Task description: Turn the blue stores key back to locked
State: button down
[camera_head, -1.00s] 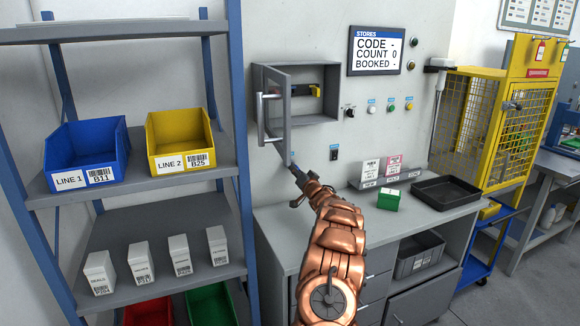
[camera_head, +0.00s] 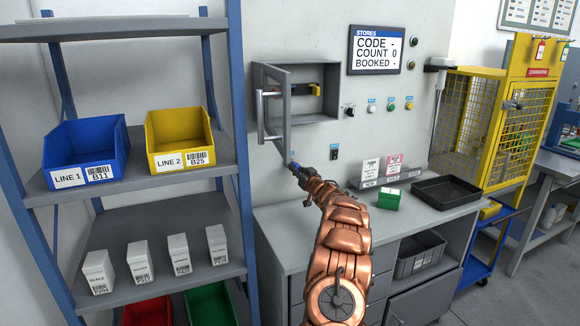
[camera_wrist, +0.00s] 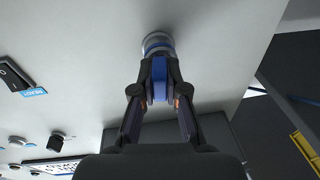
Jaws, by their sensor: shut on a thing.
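The blue stores key (camera_wrist: 160,75) stands out from a round lock collar (camera_wrist: 156,42) on the pale wall panel in the wrist view. My gripper (camera_wrist: 159,92) is shut on the key's blue head, one finger on each side. In the head view my gripper (camera_head: 297,170) is at the wall, just below the open cabinet door; the key is mostly hidden there by the gripper. The lock's position marks cannot be read.
The grey wall cabinet (camera_head: 312,112) hangs open just above my gripper, its door (camera_head: 272,108) swung out. A black switch (camera_head: 334,152) is to the right. Below is a bench (camera_head: 285,235) with a green box (camera_head: 388,199) and black tray (camera_head: 446,191). Shelving (camera_head: 230,125) stands left.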

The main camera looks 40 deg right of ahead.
jog(key=shift+n, duration=0.4)
jog(key=c, duration=1.1)
grip_release()
jog(key=shift+v, duration=5.95)
jog(key=shift+r, duration=0.15)
